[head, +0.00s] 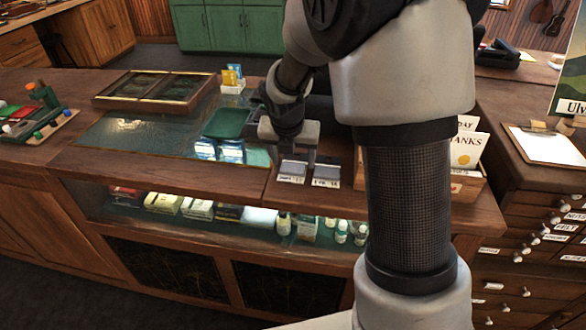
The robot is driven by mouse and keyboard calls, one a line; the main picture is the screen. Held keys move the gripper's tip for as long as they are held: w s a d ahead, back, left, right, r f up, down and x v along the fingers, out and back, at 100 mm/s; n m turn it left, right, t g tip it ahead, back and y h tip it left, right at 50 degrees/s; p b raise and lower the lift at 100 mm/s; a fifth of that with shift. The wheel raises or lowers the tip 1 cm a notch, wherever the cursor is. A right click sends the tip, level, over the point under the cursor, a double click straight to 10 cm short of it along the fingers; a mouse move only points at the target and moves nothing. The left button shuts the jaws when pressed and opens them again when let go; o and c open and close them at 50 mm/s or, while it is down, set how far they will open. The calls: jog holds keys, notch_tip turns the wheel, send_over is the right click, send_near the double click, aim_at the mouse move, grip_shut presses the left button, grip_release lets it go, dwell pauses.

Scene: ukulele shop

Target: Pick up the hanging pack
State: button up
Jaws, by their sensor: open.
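Two small grey flat packs with white printed labels lie side by side on the wooden counter (232,182), a left pack (292,168) and a right pack (326,173). I cannot tell for sure which is the hanging pack. My gripper (288,148) is above and just behind the left pack. Its jaws are open, with one grey finger near the gap between the packs. Nothing shows between the jaws. My arm hides much of the counter to the right of the gripper.
A green tray (225,123) lies left of my gripper on the glass top. A wooden framed case (155,90) stands farther left. A card box (466,187) with upright cards is at the right, partly behind my arm. A clipboard (546,145) lies on the right-hand cabinet.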

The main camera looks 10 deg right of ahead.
jog(key=shift+w+d+f, duration=0.1)
jog(key=shift+w+f, duration=0.15)
jog(key=shift+f, duration=0.3)
jog(key=c, duration=0.8)
